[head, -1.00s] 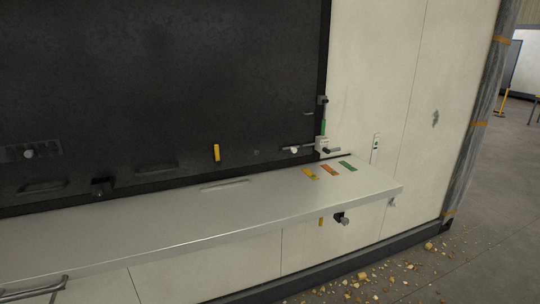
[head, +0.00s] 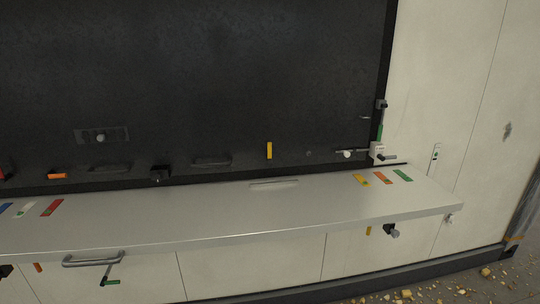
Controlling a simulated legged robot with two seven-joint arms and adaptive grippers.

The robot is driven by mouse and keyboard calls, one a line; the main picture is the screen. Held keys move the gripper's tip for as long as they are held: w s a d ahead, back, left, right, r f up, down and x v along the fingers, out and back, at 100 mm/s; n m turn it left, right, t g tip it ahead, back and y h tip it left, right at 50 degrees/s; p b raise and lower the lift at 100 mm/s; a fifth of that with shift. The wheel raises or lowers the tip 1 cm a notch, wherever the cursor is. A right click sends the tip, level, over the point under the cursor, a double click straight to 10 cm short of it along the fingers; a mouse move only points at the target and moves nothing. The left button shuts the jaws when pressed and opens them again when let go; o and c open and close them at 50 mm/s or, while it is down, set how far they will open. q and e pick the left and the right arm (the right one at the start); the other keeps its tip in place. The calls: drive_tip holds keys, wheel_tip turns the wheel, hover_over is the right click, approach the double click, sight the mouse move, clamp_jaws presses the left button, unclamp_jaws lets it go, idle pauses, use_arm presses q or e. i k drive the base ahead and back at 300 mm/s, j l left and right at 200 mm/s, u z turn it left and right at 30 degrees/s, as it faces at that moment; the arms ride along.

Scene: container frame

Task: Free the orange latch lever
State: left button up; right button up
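A small orange piece (head: 57,175) sits low on the black panel at the left. A smaller orange tab (head: 38,267) shows under the shelf at lower left. An orange strip (head: 383,178) lies on the shelf top at the right, between a yellow strip (head: 361,180) and a green strip (head: 403,175). I cannot tell which of these, if any, is the latch lever. A white block with a dark handle (head: 378,151) and a green upright piece (head: 380,131) is at the panel's lower right corner. Neither gripper is in view.
A long pale shelf (head: 230,218) runs below the black panel (head: 220,80). A grey bar handle (head: 93,260), a green-tipped lever (head: 109,282) and a dark knob (head: 391,230) stick out below it. Yellowish debris (head: 486,272) litters the floor at lower right. The shelf is mostly clear.

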sight(52, 174)
drive_tip(key=u, duration=1.45)
drive_tip(key=i, duration=0.1)
